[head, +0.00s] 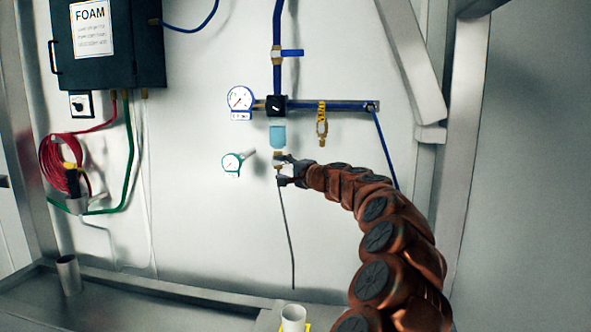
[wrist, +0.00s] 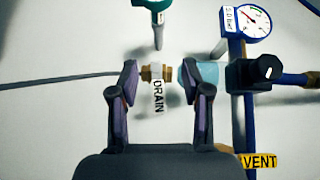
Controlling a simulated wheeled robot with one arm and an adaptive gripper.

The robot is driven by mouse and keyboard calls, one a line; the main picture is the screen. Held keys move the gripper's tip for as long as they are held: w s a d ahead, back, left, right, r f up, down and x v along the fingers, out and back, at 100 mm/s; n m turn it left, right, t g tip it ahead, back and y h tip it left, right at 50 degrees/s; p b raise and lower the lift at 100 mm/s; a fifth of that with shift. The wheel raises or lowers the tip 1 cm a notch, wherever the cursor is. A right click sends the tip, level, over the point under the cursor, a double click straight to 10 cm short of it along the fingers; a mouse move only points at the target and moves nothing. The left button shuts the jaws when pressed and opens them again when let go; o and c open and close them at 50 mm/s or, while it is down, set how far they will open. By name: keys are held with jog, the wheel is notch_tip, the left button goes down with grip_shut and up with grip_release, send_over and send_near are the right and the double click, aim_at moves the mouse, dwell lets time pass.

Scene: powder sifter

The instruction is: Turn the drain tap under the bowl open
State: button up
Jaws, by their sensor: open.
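The drain tap is a small brass fitting (wrist: 166,73) under the light-blue bowl (head: 278,136), with a white DRAIN label (wrist: 158,96) on it. In the wrist view the bowl (wrist: 208,73) lies to its right and a thin grey tube (wrist: 60,81) runs off to its left. My gripper (wrist: 159,80) is open, with one finger on each side of the tap. In the head view my gripper (head: 281,170) is just below the bowl and partly hides the tap. I cannot tell whether either finger touches it.
A gauge (head: 233,163) sits just left of my gripper, and another gauge (head: 240,99) is above. A blue pipe (head: 340,105) with a yellow fitting (head: 322,125) runs right. A VENT tag (wrist: 259,161) shows in the wrist view. A white cup (head: 293,318) stands below. The wall under the tube is clear.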

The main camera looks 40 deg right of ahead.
jog(key=a+n+g+y+p, duration=0.1)
jog(key=a+n+g+y, duration=0.3)
jog(key=a, duration=2.2)
jog(key=shift+w+a+f+n+y, duration=0.2)
jog(key=shift+w+f+n+y, duration=0.15)
jog(key=shift+n+y, duration=1.15)
jog(key=shift+n, duration=0.3)
jog(key=shift+c, duration=0.4)
